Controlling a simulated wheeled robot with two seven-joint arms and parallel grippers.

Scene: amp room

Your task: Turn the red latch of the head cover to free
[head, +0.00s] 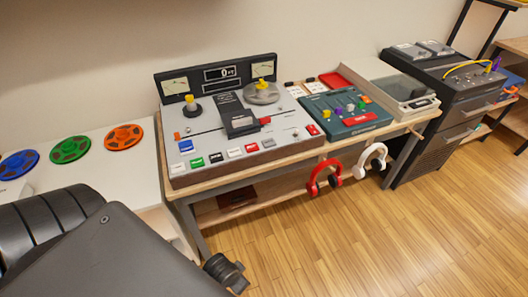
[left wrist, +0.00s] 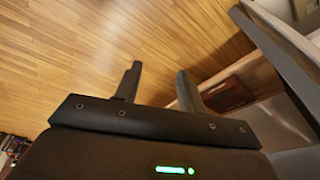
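The tape machine (head: 188,170) stands on the wooden bench in the head view. Its dark head cover (head: 236,113) sits in the middle of the top, below the meter panel. A small red piece, which looks like the latch (head: 265,120), is at the cover's right side; its exact angle is too small to tell. My left gripper (left wrist: 159,68) is open and empty in the left wrist view, its two fingers apart over the floor. It is away from the tape machine, low near the bench's shelf. My right gripper is in neither view.
Blue, green and orange reels (head: 123,137) lie on the white table at left. A teal mixer (head: 350,112) stands right of the machine. Red headphones (head: 324,178) and white headphones (head: 370,160) hang at the bench's front edge. A dark red item (head: 237,197) lies on the lower shelf.

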